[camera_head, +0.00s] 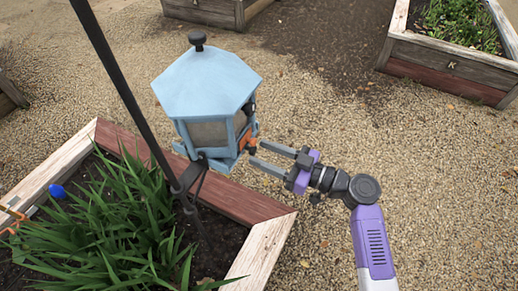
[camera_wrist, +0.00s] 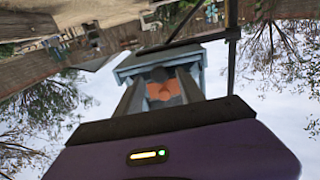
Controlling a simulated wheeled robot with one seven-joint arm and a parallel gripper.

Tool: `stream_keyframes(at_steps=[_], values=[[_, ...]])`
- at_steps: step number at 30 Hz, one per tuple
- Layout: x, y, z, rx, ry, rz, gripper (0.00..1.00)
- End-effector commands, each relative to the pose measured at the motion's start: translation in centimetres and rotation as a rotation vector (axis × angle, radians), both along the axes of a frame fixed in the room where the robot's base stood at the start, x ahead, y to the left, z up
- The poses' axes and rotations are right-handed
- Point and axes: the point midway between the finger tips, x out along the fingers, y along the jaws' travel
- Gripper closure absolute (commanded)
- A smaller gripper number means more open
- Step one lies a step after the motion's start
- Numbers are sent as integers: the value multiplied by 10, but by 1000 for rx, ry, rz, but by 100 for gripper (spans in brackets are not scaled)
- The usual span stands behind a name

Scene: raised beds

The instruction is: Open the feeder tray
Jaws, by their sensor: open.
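The light blue feeder (camera_head: 207,85) has a six-sided roof with a black knob and hangs on a dark pole over the edge of a raised bed. An orange handle (camera_head: 250,143) sticks out low on its right side; it also shows in the wrist view (camera_wrist: 165,90). The tray edge (camera_head: 226,163) shows at the feeder's base. My gripper (camera_head: 257,154) is open, its two grey fingers pointing left at the handle. In the wrist view my gripper (camera_wrist: 160,80) has the handle between its fingers; I cannot tell whether they touch it.
The dark pole (camera_head: 122,85) slants up beside the feeder's left side. The raised bed (camera_head: 240,197) below holds leafy green plants (camera_head: 105,220). More wooden beds (camera_head: 450,62) stand at the back. Gravel (camera_head: 330,110) around my arm is clear.

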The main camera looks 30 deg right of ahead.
Motion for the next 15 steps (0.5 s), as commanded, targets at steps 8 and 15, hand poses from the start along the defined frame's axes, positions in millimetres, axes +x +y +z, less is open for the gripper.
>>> stream_keyframes(at_steps=[8, 15], values=[[15, 11, 0, 0, 0, -2, 54], [15, 11, -1, 0, 1, -2, 58]])
